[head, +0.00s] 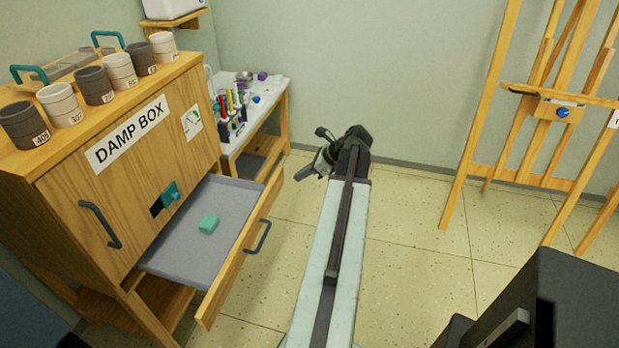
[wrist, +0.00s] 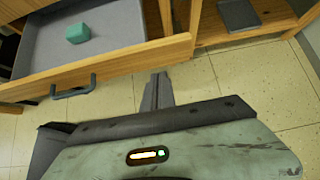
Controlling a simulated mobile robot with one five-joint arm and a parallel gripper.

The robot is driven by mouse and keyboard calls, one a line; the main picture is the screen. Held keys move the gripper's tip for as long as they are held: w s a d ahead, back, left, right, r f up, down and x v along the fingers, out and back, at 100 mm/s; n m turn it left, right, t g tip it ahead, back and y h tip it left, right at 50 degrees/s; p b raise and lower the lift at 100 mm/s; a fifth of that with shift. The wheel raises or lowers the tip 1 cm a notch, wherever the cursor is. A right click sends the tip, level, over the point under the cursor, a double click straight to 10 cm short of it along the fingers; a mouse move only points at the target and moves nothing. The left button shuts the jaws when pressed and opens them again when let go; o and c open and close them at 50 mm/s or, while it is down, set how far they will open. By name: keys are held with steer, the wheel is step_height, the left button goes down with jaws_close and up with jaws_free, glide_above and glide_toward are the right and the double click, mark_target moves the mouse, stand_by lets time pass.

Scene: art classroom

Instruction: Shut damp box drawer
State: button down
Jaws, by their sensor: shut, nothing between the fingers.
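The damp box (head: 124,150) is a wooden cabinet on the left in the head view, with a "DAMP BOX" label. Its drawer (head: 236,270) is pulled out, with a grey tray inside and a dark handle (head: 259,236) on the front. A teal block (head: 209,223) lies in the drawer. In the wrist view the drawer front (wrist: 110,66), its handle (wrist: 72,88) and the block (wrist: 78,33) show at upper left. My gripper (head: 305,174) is shut and empty, to the right of the drawer front and apart from it; it also shows in the wrist view (wrist: 158,82).
A small side table (head: 262,105) with tools stands behind the cabinet. Several grey and white pots (head: 95,85) stand on the cabinet top. A wooden easel (head: 555,110) stands at right. The tiled floor (head: 410,250) between is clear.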

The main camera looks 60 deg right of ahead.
mark_target(277, 181)
steer(key=w, duration=0.2)
steer(key=w+a+f, duration=0.1)
steer(key=w, duration=0.1)
steer(key=w+f, duration=0.1)
steer(key=w, duration=0.1)
steer(key=shift+a+b, duration=0.2)
steer(key=shift+b, duration=0.2)
